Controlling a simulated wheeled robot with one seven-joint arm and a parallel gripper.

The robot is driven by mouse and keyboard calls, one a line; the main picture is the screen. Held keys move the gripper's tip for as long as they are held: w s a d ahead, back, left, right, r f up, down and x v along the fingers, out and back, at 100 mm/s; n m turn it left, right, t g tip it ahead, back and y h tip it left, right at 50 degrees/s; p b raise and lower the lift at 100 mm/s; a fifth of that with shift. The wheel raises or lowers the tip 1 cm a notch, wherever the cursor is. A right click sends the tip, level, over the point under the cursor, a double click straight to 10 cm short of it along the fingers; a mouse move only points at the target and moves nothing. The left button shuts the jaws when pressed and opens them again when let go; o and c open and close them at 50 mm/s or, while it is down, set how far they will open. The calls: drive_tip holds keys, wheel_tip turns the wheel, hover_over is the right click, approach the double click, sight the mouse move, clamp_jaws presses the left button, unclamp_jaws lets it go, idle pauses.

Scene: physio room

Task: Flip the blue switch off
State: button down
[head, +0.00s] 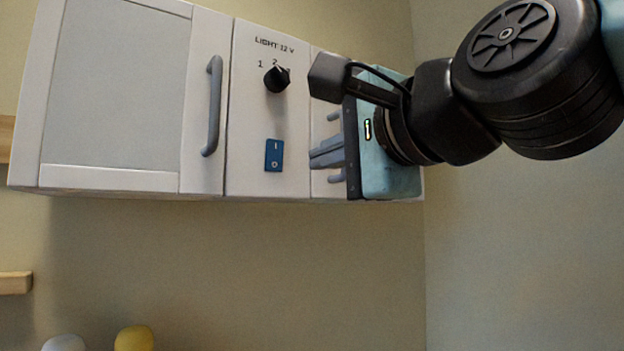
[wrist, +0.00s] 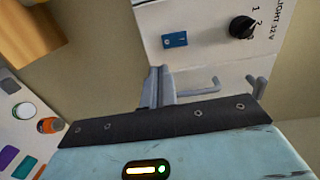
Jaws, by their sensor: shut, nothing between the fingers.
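The blue switch (head: 274,155) is a small rocker marked I at the top and O at the bottom. It sits on the white panel of the wall cabinet, below a black knob. It also shows in the wrist view (wrist: 174,40). My gripper (head: 314,158) is shut and empty, to the right of the switch in the head view and apart from it. In the wrist view the closed fingers (wrist: 157,72) lie below the switch. Which side of the rocker is pressed in is too small to tell.
The black knob (head: 276,78), marked 1, 2 and a partly hidden figure under "LIGHT 12 V", is above the switch. A cabinet door with a grey handle (head: 212,106) is on the left. A yellow object (head: 134,338) stands below. The wall under the cabinet is clear.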

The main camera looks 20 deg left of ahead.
drive_tip(key=shift+f+b+v, duration=0.15)
drive_tip(key=shift+b+v, duration=0.35)
drive_tip(key=shift+v, duration=0.5)
drive_tip(key=shift+f+b+v, duration=0.2)
drive_tip(key=shift+b+v, duration=0.25)
drive_tip(key=shift+v, duration=0.6)
drive_tip(key=s+d+f+n+g+h+b, duration=0.1)
drive_tip(key=d+f+n+g+h, duration=0.25)
drive_tip(key=f, duration=1.15)
drive_tip(key=d+f+n+g+h, duration=0.3)
drive_tip(key=f+n, duration=0.2)
drive_tip(key=f, duration=1)
drive_tip(key=s+d+f+n+g+h, duration=0.2)
drive_tip(key=s+d+f+n+h, duration=0.1)
drive_tip(key=s+d+f, duration=0.2)
drive_tip(key=s+d+f+n+g+h, duration=0.2)
drive_tip(key=s+d+f+n+h, duration=0.1)
drive_tip(key=d+f, duration=0.6)
wheel_tip(320, 180, down, 3)
drive_tip(key=s+n, duration=0.1)
drive_tip(key=s, duration=0.1)
drive_tip(key=shift+s+d+g+b, duration=0.2)
drive_tip(key=shift+s+g+b, duration=0.15)
drive_tip(key=shift+r, duration=0.1)
